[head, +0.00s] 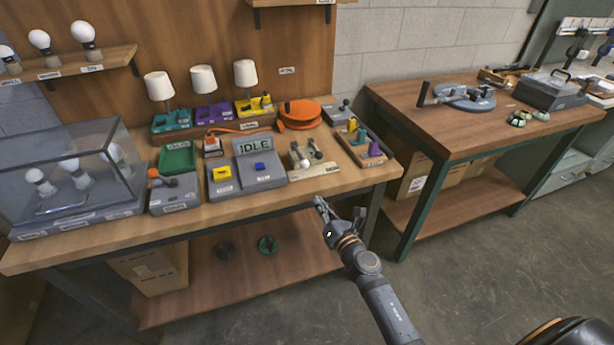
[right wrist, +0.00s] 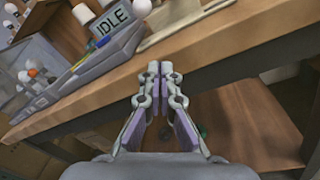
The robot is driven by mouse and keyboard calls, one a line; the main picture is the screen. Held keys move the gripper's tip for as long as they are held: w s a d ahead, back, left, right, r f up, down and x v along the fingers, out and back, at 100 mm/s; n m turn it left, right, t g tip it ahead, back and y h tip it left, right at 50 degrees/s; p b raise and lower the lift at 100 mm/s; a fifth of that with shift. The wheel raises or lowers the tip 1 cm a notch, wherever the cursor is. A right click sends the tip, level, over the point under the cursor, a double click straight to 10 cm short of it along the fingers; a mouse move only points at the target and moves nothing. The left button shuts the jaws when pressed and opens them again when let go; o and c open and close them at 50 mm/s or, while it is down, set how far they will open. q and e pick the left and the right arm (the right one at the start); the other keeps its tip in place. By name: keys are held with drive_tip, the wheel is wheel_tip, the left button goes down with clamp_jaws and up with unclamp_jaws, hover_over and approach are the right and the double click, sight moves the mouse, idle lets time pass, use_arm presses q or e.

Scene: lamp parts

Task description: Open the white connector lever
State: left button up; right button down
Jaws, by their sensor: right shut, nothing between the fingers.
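A pale connector block (head: 314,168) with small levers stands near the front edge of the left workbench. A white-tipped lever (head: 302,161) is on its left part; I cannot tell its exact position. The right wrist view shows a pale block (right wrist: 187,18) at its upper edge, partly cut off. My right gripper (head: 338,208) is in front of the bench edge, apart from the block and to its lower right. In the right wrist view its fingertips (right wrist: 160,70) are together, with nothing held. My left gripper is not in view.
A grey unit with an IDLE display (head: 254,146) stands left of the block. A tray with coloured pieces (head: 363,149) is to the right. The bench front edge (right wrist: 230,58) crosses the wrist view. A clear case (head: 70,165) holds bulbs. A second bench (head: 420,110) stands right.

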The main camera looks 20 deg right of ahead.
sight(303, 182)
drive_tip(key=r, duration=0.1)
drive_tip(key=r+n, duration=0.2)
drive_tip(key=shift+w+a+t, duration=0.1)
drive_tip(key=shift+a+t, duration=0.15)
drive_tip(key=shift+t, duration=0.15)
drive_tip(key=shift+w, duration=0.15)
drive_tip(key=w, duration=0.3)
drive_tip(key=w+a, duration=0.1)
drive_tip(key=w, duration=0.5)
drive_tip(key=shift+w+a+r, duration=0.3)
drive_tip(key=shift+a, duration=0.05)
